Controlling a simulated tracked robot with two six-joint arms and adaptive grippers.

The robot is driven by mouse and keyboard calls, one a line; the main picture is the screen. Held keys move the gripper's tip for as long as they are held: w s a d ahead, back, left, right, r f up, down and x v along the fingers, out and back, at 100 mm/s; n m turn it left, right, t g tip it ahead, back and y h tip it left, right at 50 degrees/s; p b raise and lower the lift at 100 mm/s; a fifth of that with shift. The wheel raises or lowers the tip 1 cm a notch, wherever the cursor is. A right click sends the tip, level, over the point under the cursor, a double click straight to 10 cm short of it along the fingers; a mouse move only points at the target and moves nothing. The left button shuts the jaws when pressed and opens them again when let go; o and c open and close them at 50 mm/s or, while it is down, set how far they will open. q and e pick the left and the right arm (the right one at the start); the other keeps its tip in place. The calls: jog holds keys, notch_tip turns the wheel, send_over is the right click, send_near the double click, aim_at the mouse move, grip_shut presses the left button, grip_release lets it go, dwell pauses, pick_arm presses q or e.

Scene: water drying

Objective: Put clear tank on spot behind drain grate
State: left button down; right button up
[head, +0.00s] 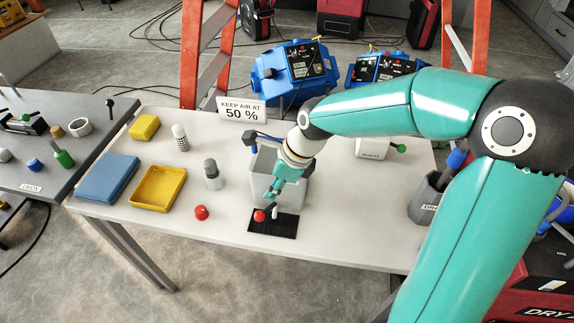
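The grey, see-through box that looks like the clear tank (260,172) stands on the white table, just behind the black drain grate (285,229). My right arm comes in from the right and partly covers the tank. My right gripper (272,194) points down in front of the tank, above the grate's back edge. Its fingers are small here, and I cannot tell whether they are open, shut or touching the tank. A red ball-like piece (259,215) and a small pale piece (275,212) show at the grate, below the gripper. My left gripper is not in view.
Left on the table are a yellow tray (158,205), a blue block (107,178), a yellow sponge-like block (144,128), a grey-capped bottle (212,175) and a red knob (201,212). A dark bin (424,205) stands right.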

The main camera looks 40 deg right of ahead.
jog(key=v, duration=1)
jog(key=shift+r+p, duration=0.15)
jog(key=shift+p, duration=0.2)
jog(key=shift+s+d, duration=0.1)
jog(key=shift+s, duration=0.05)
